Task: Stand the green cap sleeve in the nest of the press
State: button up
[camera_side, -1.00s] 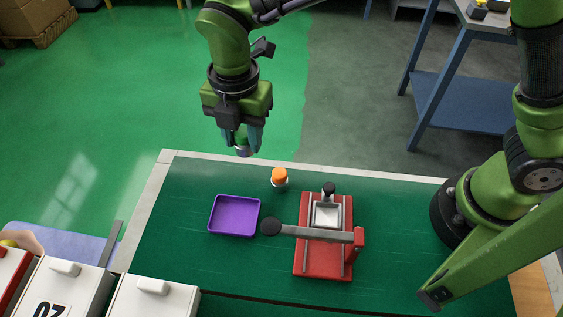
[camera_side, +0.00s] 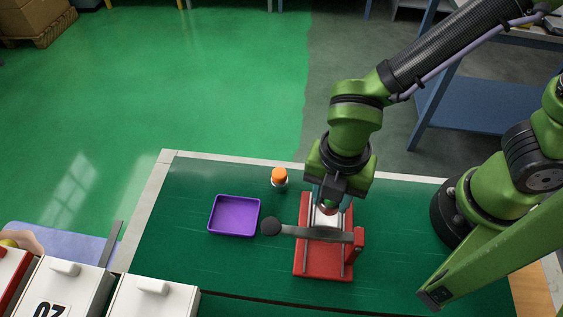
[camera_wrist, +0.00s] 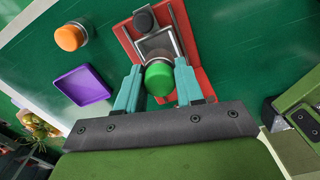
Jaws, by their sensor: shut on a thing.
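The green cap sleeve (camera_wrist: 159,78) is between the teal fingers of my gripper (camera_wrist: 158,84) in the wrist view. In the side view my gripper (camera_side: 328,208) is over the back part of the red press (camera_side: 322,262), and the sleeve is mostly hidden by the fingers. The press nest (camera_wrist: 157,45) is a silvery square frame, partly covered by the sleeve in the wrist view. I cannot tell whether the sleeve touches the nest. The grey press lever (camera_side: 315,233) lies across the press in front of my gripper.
A purple tray (camera_side: 234,216) lies empty left of the press. A black knob (camera_wrist: 145,20) sits at one end of the press. The green table between tray and left edge is clear.

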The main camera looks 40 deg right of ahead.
aim_at(329, 205)
jog(key=shift+f, duration=1.65)
jog(key=shift+f, duration=0.15)
jog(key=o, duration=1.1)
jog(key=shift+c, duration=0.2)
